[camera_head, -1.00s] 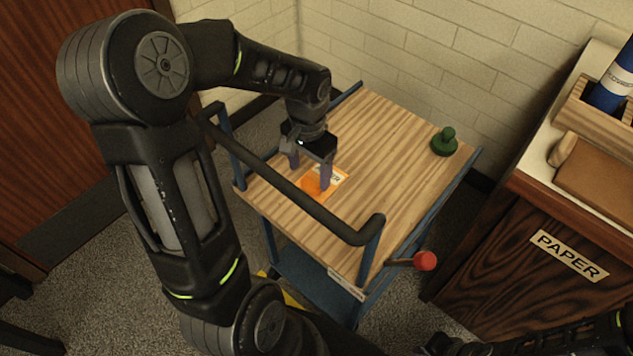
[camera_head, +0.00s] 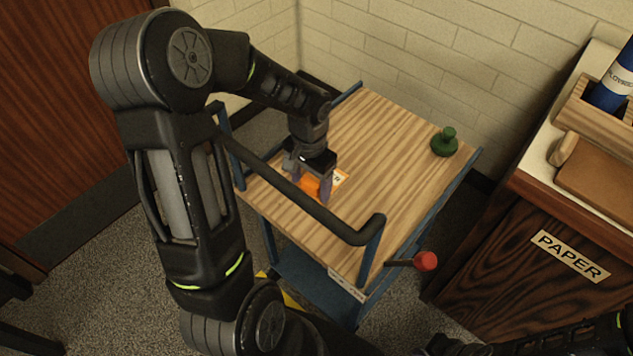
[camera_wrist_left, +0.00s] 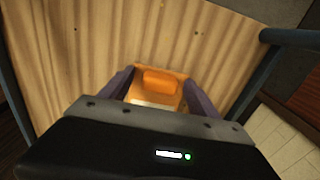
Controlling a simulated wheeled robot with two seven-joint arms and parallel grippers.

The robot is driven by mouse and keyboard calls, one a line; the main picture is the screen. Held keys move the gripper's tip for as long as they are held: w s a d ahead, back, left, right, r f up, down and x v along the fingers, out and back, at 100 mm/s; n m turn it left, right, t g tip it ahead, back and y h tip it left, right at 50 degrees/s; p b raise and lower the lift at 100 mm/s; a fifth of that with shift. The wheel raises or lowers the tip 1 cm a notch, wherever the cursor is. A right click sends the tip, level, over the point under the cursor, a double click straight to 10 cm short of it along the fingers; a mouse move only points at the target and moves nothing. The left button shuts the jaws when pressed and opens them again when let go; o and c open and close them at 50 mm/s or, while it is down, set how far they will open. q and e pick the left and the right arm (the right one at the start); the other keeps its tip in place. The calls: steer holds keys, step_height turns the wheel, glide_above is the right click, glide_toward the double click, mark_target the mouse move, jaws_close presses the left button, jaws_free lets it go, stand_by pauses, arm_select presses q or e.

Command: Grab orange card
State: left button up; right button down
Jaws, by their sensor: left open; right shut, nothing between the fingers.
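The orange card (camera_head: 340,178) lies flat on the wooden cart top, with a pale printed strip and a raised orange block (camera_head: 310,186) on it. In the left wrist view the card (camera_wrist_left: 166,104) and its block (camera_wrist_left: 160,82) show between the fingers. My left gripper (camera_head: 312,190) points down over the card, open, with one purple finger on either side of the block. In the left wrist view both fingers (camera_wrist_left: 158,92) stand apart from the block. The gripper body hides part of the card. My right gripper's fingers are not seen.
The cart top (camera_head: 390,140) has a dark push rail (camera_head: 300,195) on the near side, close to my left arm. A green knobbed piece (camera_head: 445,142) stands at the far right corner. A red-knobbed lever (camera_head: 425,261) sticks out at right. A paper cabinet (camera_head: 560,255) stands further right.

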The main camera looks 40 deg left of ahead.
arm_select(q)
steer(key=shift+c, duration=0.4)
steer(key=c, duration=1.3)
